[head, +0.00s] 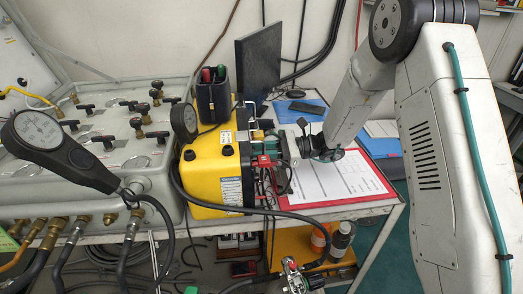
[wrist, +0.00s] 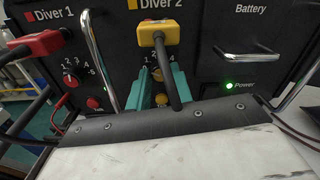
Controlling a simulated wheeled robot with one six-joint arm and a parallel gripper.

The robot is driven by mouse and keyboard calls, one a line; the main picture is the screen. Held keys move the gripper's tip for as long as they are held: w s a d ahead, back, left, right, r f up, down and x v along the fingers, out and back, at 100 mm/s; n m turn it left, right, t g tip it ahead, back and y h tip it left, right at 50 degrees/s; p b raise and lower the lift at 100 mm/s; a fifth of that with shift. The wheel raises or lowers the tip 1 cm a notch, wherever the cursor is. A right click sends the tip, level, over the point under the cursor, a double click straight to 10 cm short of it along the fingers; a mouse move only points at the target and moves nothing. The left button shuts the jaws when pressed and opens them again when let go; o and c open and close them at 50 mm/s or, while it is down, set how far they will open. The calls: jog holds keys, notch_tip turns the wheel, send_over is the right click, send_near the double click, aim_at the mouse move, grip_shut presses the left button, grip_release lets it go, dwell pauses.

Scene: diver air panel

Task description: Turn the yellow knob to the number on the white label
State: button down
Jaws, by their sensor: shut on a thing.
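The black panel front shows large in the wrist view, with "Diver 1", "Diver 2" and "Battery" headings. Under Diver 2, the yellow knob (wrist: 158,74) sits between the teal fingers of my gripper (wrist: 161,76), which is shut on it. Numbers 1, 2 and 4 show around it; the others and the pointer are hidden by the fingers and a black cable. In the head view my gripper (head: 274,147) reaches the panel side of the yellow case (head: 206,165). White labels (head: 231,190) on the case are too small to read; I cannot tell which carries the number.
A yellow plug (wrist: 158,34) with a black cable hangs in front of the knob. A red plug (wrist: 37,46), red knob (wrist: 70,80) and metal handles (wrist: 250,54) stand nearby. A clipboard (head: 385,191) lies under my gripper. A grey valve console (head: 150,180) stands left.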

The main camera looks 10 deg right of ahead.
jog(key=m, duration=0.5)
jog(key=shift+w+m, duration=0.1)
jog(key=shift+m, duration=2)
jog(key=c, duration=1.3)
grip_release()
jog(key=shift+o, duration=0.2)
jog(key=shift+d, duration=0.1)
jog(key=d, duration=0.7)
jog(key=shift+d+r, duration=0.2)
jog(key=shift+d, duration=0.1)
